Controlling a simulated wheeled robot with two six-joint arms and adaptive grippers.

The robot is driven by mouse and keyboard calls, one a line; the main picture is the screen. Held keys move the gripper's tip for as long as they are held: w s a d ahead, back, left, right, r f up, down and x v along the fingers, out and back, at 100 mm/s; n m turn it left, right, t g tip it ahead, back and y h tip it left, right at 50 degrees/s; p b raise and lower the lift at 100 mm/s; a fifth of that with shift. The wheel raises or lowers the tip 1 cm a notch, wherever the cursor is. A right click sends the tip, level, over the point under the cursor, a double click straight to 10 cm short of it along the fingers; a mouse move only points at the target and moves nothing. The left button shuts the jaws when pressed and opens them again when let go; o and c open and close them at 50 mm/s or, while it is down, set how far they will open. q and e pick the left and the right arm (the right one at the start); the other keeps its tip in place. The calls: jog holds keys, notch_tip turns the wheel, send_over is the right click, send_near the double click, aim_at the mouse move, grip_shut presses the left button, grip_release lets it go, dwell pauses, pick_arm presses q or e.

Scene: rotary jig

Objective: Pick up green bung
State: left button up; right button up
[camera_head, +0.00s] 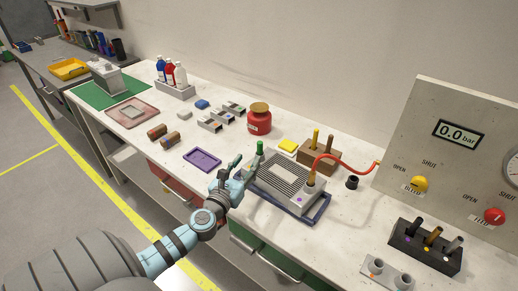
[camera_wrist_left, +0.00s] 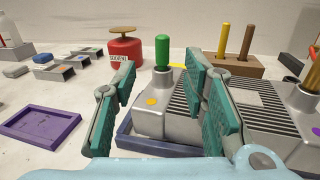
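The green bung (camera_head: 260,147) stands upright at the left end of the grey ribbed jig (camera_head: 268,182). In the left wrist view the bung (camera_wrist_left: 162,52) rises from a grey block with a yellow dot, in the gap between my fingers but farther off. My left gripper (camera_head: 237,172) is open and empty, beside the jig's left end, with its fingers pointing towards the bung. It also shows in the left wrist view (camera_wrist_left: 160,80) with two green-padded fingers apart. No finger visibly touches the bung. My right gripper is out of view.
A purple tray (camera_head: 202,160) lies left of the gripper. A red canister (camera_head: 259,122) stands behind. A wooden block (camera_head: 318,157) with two pegs is right of the bung. A red hose (camera_head: 345,159) runs from the jig's right end towards the gauge panel (camera_head: 420,125).

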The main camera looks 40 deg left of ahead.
aim_at(259, 146)
pick_arm(q)
jog(key=x, duration=0.9)
jog(key=shift+w+d+r, duration=0.15)
jog(key=shift+w+r, duration=0.2)
jog(key=shift+r, duration=0.05)
jog(key=shift+s, duration=0.1)
grip_shut()
